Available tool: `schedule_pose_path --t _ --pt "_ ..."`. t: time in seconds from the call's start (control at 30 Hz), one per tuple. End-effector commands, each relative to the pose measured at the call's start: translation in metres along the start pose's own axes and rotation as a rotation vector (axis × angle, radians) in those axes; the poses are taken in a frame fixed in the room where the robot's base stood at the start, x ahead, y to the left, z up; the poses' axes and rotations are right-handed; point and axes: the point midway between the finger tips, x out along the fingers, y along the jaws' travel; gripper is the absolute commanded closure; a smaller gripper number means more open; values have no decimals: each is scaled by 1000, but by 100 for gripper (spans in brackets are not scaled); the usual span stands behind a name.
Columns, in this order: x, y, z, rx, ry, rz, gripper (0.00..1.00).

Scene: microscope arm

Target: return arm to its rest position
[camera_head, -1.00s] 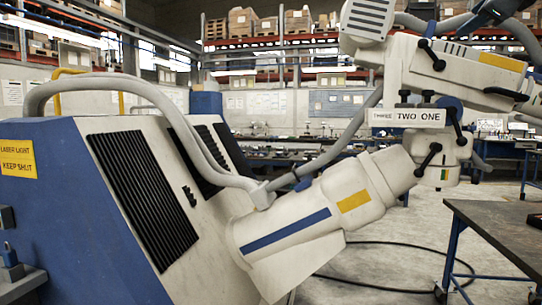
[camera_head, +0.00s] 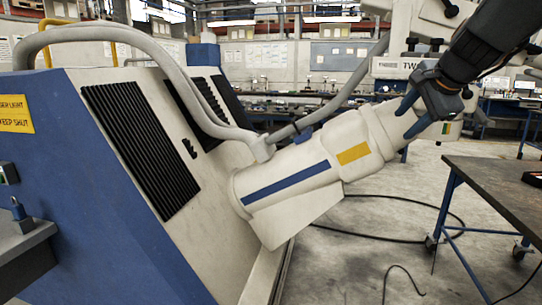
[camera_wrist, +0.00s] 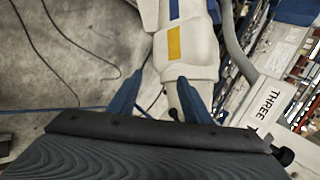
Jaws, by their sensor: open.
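The white microscope arm (camera_head: 318,165), with a blue stripe and a yellow patch, slants up to the right from the blue and white housing (camera_head: 90,205). My gripper (camera_head: 402,133) has blue fingers and is open at the arm's narrower upper end, over its near side. In the wrist view, the fingers (camera_wrist: 160,97) lie to either side of the white arm (camera_wrist: 187,60), with a gap between them. I cannot tell whether they touch it. My gripper hides part of the upper joint and of the "THREE TWO ONE" label (camera_head: 384,66).
A dark-topped table (camera_head: 500,190) with blue legs stands at the right. Black cables (camera_head: 375,232) lie on the concrete floor. A grey hose (camera_head: 335,100) runs above the microscope arm. A grey ledge (camera_head: 30,250) with a small blue part is at the lower left.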

Motion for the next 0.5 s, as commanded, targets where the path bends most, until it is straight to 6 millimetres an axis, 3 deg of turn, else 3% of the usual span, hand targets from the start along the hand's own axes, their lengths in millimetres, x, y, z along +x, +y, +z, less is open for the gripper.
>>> schedule_pose_path --t 0.03,0.1,0.23,0.37,0.5 --pt "17 28 21 -85 -29 60 55" --pt "34 67 46 -211 -67 136 55" --pt "56 142 92 -460 -158 269 55" --pt "64 221 134 -730 -274 388 55" --pt "59 302 170 -1016 -418 491 55"
